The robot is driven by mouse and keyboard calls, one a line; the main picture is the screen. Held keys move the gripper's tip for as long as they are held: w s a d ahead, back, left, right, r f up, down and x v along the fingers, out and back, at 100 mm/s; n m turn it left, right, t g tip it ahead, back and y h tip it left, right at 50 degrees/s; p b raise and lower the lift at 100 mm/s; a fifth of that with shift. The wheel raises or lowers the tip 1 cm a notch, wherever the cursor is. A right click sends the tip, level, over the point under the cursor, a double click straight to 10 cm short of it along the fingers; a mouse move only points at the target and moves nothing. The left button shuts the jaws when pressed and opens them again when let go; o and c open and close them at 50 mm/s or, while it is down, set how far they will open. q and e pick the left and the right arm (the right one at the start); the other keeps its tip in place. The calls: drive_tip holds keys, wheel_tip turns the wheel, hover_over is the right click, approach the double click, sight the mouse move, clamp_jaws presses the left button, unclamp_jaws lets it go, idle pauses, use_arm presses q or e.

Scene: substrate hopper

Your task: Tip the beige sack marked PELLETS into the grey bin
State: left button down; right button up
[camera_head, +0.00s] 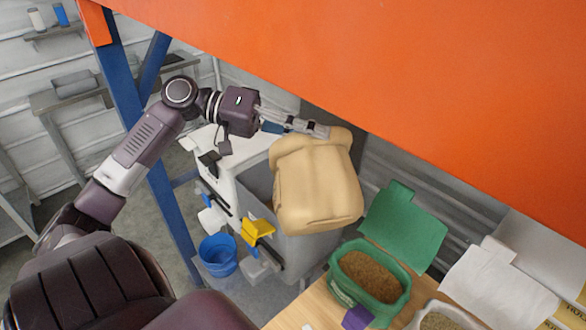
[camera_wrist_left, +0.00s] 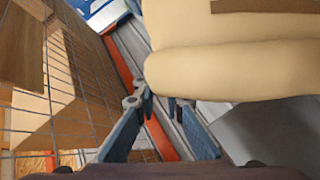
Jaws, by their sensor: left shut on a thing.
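A plump beige sack (camera_head: 316,190) hangs in the air in the middle of the head view. It also fills the top right of the left wrist view (camera_wrist_left: 235,70). No lettering shows on its visible sides. My left gripper (camera_head: 318,130) is at its upper edge and is shut on it; the exact grip is partly hidden. In the left wrist view, the blue-grey fingers (camera_wrist_left: 160,104) reach to the sack's lower edge. Behind and below the sack stands a grey bin (camera_head: 312,250), its opening partly covered by the sack. My right gripper is not in view.
A large orange beam (camera_head: 400,60) crosses above, close to the sack and my left arm. A blue post (camera_head: 160,170) stands behind that arm. A blue bucket (camera_head: 218,256) is below left.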

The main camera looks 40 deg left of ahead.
use_arm(q)
drive_tip(key=w+a+f+n+h+b, duration=0.1)
drive_tip(key=w+a+f+n+b, duration=0.2)
drive_tip(key=a, duration=0.4)
drive_tip(key=w+a+f+n+t+h+b, duration=0.1)
drive_tip(key=w+a+f+n+h+b, duration=0.1)
drive_tip(key=w+a+n+b, duration=0.4)
drive_tip(key=shift+w+a+f+n+t+h+b, duration=0.3)
drive_tip(key=shift+w+a+f+b, duration=0.45)
drive_tip(key=shift+w+a+b, duration=0.55)
idle(0.8)
